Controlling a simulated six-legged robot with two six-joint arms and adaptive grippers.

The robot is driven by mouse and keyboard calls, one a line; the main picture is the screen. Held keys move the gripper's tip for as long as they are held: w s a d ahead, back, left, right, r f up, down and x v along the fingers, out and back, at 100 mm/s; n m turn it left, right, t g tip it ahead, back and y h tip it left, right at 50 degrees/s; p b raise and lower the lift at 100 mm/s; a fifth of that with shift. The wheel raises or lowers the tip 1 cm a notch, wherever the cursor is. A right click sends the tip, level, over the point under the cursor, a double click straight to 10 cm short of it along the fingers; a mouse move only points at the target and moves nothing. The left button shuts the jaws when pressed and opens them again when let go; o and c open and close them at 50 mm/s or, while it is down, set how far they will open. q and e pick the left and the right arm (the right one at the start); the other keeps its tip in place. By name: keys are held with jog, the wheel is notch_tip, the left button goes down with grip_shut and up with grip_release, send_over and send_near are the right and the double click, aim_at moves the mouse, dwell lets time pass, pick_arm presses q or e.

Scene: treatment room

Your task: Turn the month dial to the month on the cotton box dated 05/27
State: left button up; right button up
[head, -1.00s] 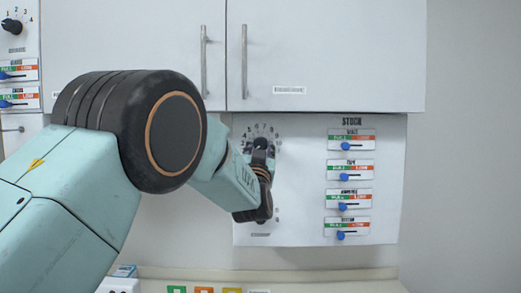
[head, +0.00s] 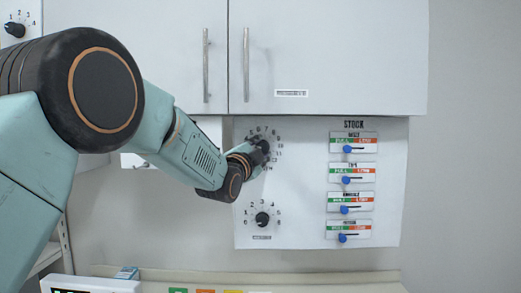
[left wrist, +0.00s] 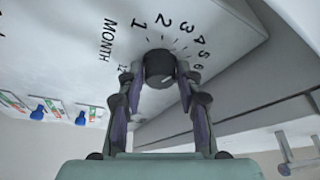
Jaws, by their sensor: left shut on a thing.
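The month dial is a black knob (left wrist: 159,68) on the white panel, ringed by printed numbers and the word MONTH in the left wrist view. In the head view the dial (head: 264,146) is partly hidden by my left gripper (head: 256,152). In the left wrist view my left gripper (left wrist: 160,88) has its two fingers on either side of the knob and is shut on it. The knob's pointer mark is too unclear to read. The cotton box dated 05/27 cannot be made out. My right gripper is not in view.
A second dial (head: 262,219) numbered 1 to 8 sits below on the panel (head: 300,232). Several STOCK sliders with blue knobs (head: 346,149) are to its right. Cabinet doors (head: 330,50) hang above. A counter (head: 330,277) runs below.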

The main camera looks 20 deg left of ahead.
pick_arm(q)
jog(key=m, duration=0.2)
jog(key=m+g, duration=0.1)
jog(key=shift+r+m+h, duration=0.3)
jog(key=shift+m, duration=0.1)
jog(key=shift+m+g, duration=0.8)
jog(key=shift+m, duration=0.8)
jog(key=o, duration=1.2)
jog(key=s, duration=0.4)
jog(key=s+a, duration=0.1)
jog(key=s, duration=0.7)
jog(key=shift+a+r, duration=0.15)
jog(key=shift+r, duration=0.2)
